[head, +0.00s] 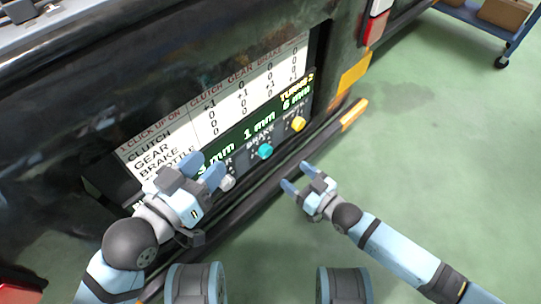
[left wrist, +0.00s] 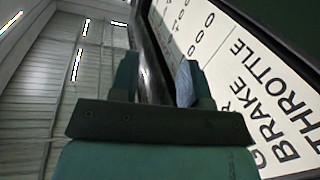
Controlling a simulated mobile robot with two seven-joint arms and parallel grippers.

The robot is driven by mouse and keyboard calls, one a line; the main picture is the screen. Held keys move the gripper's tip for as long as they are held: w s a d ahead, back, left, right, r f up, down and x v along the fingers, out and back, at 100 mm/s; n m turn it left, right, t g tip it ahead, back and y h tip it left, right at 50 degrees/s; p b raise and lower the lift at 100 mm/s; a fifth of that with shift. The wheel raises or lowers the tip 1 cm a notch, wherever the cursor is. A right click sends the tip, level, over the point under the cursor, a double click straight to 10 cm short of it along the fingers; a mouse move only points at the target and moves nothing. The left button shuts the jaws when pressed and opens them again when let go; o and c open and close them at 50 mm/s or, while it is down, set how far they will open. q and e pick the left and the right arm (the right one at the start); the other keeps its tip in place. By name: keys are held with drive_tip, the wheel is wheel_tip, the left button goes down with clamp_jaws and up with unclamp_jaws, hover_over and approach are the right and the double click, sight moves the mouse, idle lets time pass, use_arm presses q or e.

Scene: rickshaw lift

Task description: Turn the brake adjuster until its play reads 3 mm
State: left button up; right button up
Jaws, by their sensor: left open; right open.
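The brake adjuster is a teal knob (head: 265,151) on the dark panel, beside the label "BRAKE". The green readout above it (head: 259,135) appears to say 1 mm. My left gripper (head: 206,168) is open in front of the panel, left of the teal knob and close to a grey knob (head: 228,182). Its open fingers also show in the left wrist view (left wrist: 157,82), with nothing seen between them. My right gripper (head: 297,176) is open and empty, below and right of the teal knob, apart from it.
A yellow knob (head: 299,123) sits right of the teal one; its readout looks like 6 mm. Yellow text seems to read "TURNS: 2". A white chart (head: 235,88) hangs above the readouts. My left gripper hides the panel's left part.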

sight(268, 154)
drive_tip(key=b+x, duration=0.3)
drive_tip(key=x, duration=0.6)
drive_tip(key=shift+w+f, duration=0.15)
drive_tip(key=shift+f, duration=0.05)
use_arm(q)
drive_tip(key=shift+w+a+r+m+t+h, duration=0.15)
drive_tip(key=shift+w+a+m+t, duration=0.2)
drive_tip(key=shift+w+m, duration=0.25)
drive_tip(key=shift+w+a+m+t+h, duration=0.15)
drive_tip(key=shift+w+a+m+t, duration=0.25)
drive_tip(key=shift+m, duration=0.2)
use_arm(e)
drive_tip(key=shift+w+a+r, duration=0.1)
drive_tip(key=shift+w+a, duration=0.15)
drive_tip(key=shift+a, duration=0.1)
use_arm(q)
drive_tip(key=shift+w+d+r, duration=0.1)
use_arm(e)
drive_tip(key=c, duration=0.9)
